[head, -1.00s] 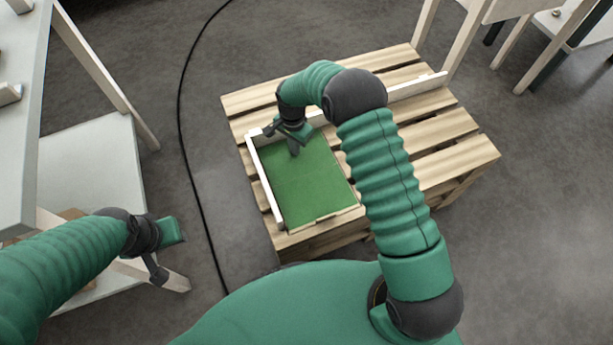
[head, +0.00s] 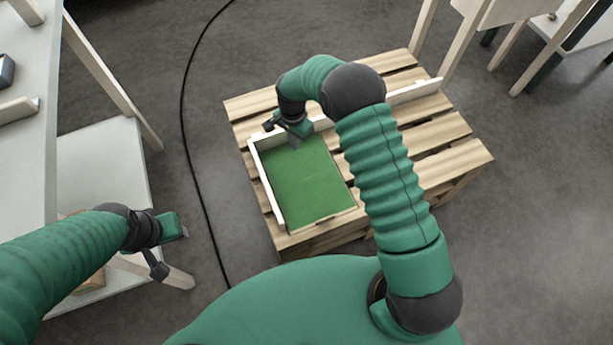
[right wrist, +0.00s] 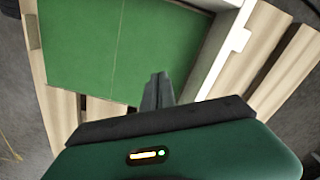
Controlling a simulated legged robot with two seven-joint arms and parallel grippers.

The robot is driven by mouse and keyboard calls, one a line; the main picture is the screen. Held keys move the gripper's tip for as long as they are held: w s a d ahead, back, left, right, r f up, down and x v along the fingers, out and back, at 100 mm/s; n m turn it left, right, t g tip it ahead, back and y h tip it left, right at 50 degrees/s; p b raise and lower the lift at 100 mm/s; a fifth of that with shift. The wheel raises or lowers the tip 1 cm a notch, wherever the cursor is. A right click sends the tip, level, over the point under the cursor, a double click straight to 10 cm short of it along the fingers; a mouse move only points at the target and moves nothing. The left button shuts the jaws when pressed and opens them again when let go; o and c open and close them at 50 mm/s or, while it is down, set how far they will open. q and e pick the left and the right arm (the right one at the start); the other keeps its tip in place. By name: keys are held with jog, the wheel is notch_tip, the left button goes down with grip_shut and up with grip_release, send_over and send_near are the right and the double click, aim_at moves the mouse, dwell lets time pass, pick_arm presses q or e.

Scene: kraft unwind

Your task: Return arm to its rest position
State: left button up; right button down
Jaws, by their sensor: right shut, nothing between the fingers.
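My right arm reaches over a wooden pallet (head: 455,163). Its gripper (head: 296,143) is shut and empty above the back edge of a green panel (head: 310,190) lying on the pallet. In the right wrist view the closed fingers (right wrist: 157,90) show over the green panel (right wrist: 120,45), with nothing between them. I cannot tell the exact gap between fingertips and panel. My left gripper (head: 170,245) hangs at the lower left, beside a white table; its two fingers stand apart with nothing visible between them.
White strips (head: 268,185) edge the green panel at its left and back. A white table with a lower shelf (head: 100,165) stands at the left. A black cable (head: 188,120) runs across the grey floor. Wooden-legged furniture (head: 480,40) stands at the back right.

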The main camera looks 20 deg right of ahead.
jog(key=shift+r+p, duration=0.35)
jog(key=shift+r, duration=0.4)
pick_arm(q)
jog(key=shift+r, duration=0.6)
pick_arm(e)
jog(key=shift+f, duration=0.1)
